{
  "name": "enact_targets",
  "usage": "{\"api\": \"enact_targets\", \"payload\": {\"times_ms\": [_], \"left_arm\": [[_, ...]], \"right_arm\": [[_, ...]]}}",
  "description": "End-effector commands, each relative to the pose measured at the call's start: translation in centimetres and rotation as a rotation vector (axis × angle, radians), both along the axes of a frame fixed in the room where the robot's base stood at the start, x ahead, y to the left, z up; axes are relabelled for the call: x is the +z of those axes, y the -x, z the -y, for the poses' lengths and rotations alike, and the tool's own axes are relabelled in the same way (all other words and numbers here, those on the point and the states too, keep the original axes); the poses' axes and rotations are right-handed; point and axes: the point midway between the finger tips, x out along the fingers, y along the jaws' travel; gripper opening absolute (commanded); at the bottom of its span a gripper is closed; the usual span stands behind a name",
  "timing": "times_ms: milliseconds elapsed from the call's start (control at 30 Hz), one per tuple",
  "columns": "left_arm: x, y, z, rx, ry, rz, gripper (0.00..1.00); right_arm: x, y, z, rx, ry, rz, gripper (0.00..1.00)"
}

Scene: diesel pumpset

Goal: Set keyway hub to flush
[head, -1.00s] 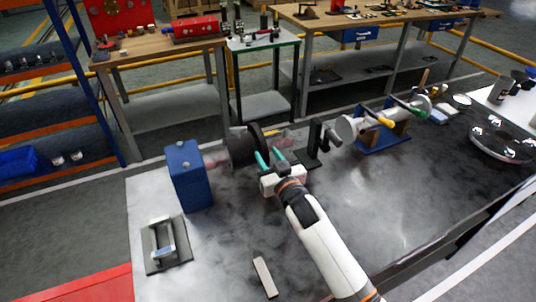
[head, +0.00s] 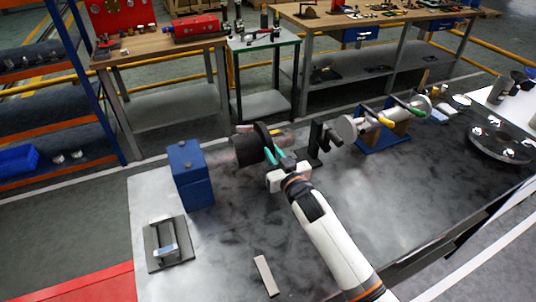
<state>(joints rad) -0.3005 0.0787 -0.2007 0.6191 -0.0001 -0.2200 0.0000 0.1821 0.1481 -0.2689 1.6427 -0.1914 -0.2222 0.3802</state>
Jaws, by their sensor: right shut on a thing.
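The dark hub (head: 249,149) sits on a horizontal shaft that comes out of the right side of a blue block (head: 191,174). The hub stands apart from the block, with a blurred length of shaft showing between them. My right gripper (head: 272,148) is at the hub's right end with its teal fingers close together, shut on the hub's rim. The fingers partly cover that end of the hub, and I cannot make out the keyway. My left gripper is not in view.
A black upright bracket (head: 317,142) stands just right of the gripper. Further right is a blue stand (head: 382,138) with a silver cylinder and coloured-handled tools. A grey fixture (head: 167,243) and a flat bar (head: 266,275) lie in front.

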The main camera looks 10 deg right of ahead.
Motion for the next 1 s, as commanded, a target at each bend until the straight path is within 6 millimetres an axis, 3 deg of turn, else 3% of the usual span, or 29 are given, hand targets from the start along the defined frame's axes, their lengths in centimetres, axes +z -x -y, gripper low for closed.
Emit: {"api": "enact_targets", "payload": {"times_ms": [33,100,300,700,733,833,1000], "left_arm": [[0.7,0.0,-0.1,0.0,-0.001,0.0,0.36],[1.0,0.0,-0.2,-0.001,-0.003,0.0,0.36],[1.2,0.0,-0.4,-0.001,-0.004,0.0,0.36],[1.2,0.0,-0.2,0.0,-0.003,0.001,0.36],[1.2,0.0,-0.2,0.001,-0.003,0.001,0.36],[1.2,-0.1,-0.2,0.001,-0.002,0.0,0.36],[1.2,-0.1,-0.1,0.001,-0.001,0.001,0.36]], "right_arm": [[0.4,-0.4,2.0,-0.011,0.011,-0.001,0.0],[0.4,-0.8,3.9,-0.012,0.014,0.0,0.0],[0.3,-1.6,7.8,-0.011,0.01,0.001,0.0],[0.3,-1.7,8.6,-0.013,0.007,0.004,0.0],[0.3,-1.7,8.6,-0.013,0.007,0.004,0.21],[0.3,-1.7,8.6,-0.012,0.006,0.003,0.38],[0.2,-1.7,8.4,-0.009,0.006,0.002,0.38]]}}
